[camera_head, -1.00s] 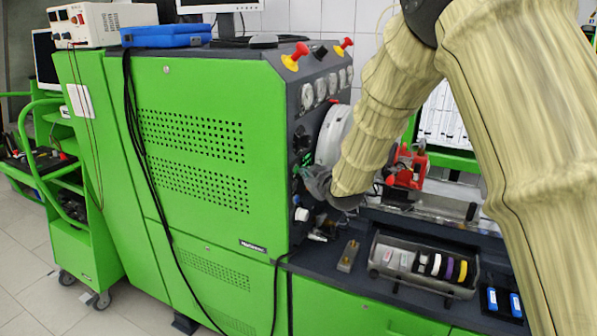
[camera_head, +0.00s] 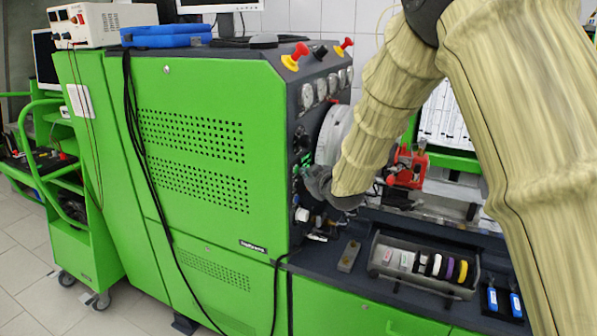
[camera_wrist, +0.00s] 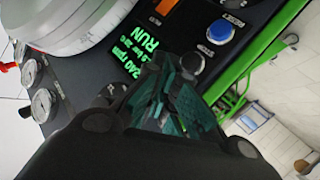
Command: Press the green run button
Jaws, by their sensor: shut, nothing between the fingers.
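The control panel (camera_wrist: 228,57) of the green test bench shows close up in the wrist view. A small screen (camera_wrist: 137,60) there glows with green text that includes RPM and RUN. My gripper (camera_wrist: 172,92) is shut and empty, with its teal-looking fingers just below the screen and over the panel. I cannot make out a green run button; the fingers cover part of the panel. I cannot tell whether the fingertips touch anything. In the head view, my gripper (camera_head: 317,181) is at the dark panel side of the bench, its tips hard to see.
A blue button (camera_wrist: 220,31) labelled RESET and a pale round button (camera_wrist: 192,63) sit beside my fingers. A large white disc (camera_head: 333,135) and several gauges stand close by. A tray of coloured rings (camera_head: 425,262) lies on the worktop to the right.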

